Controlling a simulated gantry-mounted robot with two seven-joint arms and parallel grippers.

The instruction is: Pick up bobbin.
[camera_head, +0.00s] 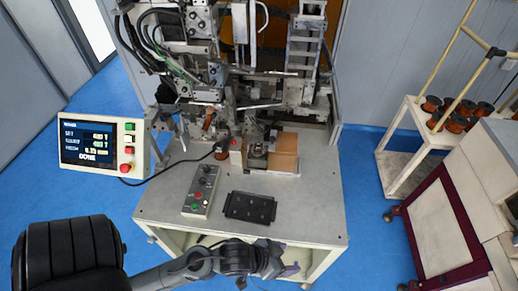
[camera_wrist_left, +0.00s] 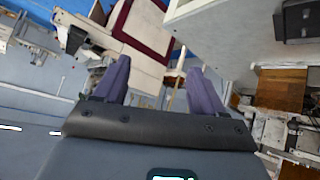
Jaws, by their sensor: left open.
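My left gripper (camera_head: 290,268) is at the front edge of the machine's worktable in the head view, low and toward the right. In the left wrist view its two purple fingers (camera_wrist_left: 160,78) stand apart with nothing between them. Several copper-coloured bobbins (camera_head: 456,124) sit on the cart at the right, far from the gripper. A small copper-coloured part (camera_head: 207,122) shows on the winding machine; I cannot tell whether it is a bobbin. No bobbin can be made out in the left wrist view. My right gripper is out of view.
The grey worktable (camera_head: 310,215) carries a black tray (camera_head: 250,207), a button box (camera_head: 202,190) and a brown block (camera_head: 285,150). A display (camera_head: 98,143) reading DONE stands at the left. The white cart (camera_head: 405,150) stands right, behind a maroon-and-white cabinet (camera_head: 445,215).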

